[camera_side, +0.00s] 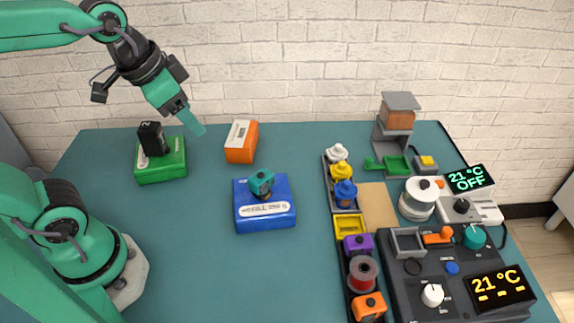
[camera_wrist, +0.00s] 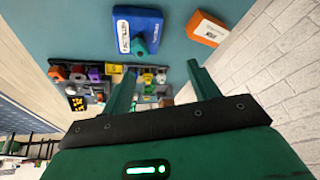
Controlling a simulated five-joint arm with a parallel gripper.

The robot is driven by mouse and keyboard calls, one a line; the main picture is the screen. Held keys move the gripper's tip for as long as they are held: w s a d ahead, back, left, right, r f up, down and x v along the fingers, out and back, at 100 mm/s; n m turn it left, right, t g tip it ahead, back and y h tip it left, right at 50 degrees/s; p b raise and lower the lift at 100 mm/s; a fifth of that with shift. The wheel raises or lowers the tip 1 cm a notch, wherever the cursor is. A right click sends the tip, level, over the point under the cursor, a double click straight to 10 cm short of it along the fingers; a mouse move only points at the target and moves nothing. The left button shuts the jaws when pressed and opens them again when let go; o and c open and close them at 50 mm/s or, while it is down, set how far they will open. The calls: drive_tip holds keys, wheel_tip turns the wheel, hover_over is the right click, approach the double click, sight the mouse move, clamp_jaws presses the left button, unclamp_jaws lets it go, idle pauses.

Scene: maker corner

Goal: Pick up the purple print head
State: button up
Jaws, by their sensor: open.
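The purple print head (camera_side: 358,245) is a small block with a dark round top. It sits in the dark rack right of the middle in the side view, between an empty yellow slot and a red spool. In the wrist view it is a small purple spot (camera_wrist: 96,74) left of my fingers, far off. My gripper (camera_side: 192,120) is high over the back left of the table, well away from the purple print head. In the wrist view its two fingers (camera_wrist: 160,84) are spread with nothing held between them.
A blue box (camera_side: 264,222) with a teal head on it stands mid-table. A green box (camera_side: 160,174) with a black head and an orange box (camera_side: 241,155) are at the back left. The front left-centre table is clear.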

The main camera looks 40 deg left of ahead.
drive_tip(key=w+d+m+g, duration=0.2)
drive_tip(key=w+d+m, duration=0.5)
drive_tip(key=m+g, duration=0.3)
drive_tip(key=m, duration=1.2)
hover_over(360, 239)
drive_tip(key=f, duration=1.4)
drive_tip(key=shift+a+f, duration=0.2)
drive_tip(key=shift+f, duration=0.15)
drive_tip(key=shift+d+f+m, duration=0.2)
drive_tip(key=shift+d+m, duration=0.05)
drive_tip(key=shift+m, duration=0.15)
drive_tip(key=shift+a+f, duration=0.1)
drive_tip(key=shift+f, duration=3.8)
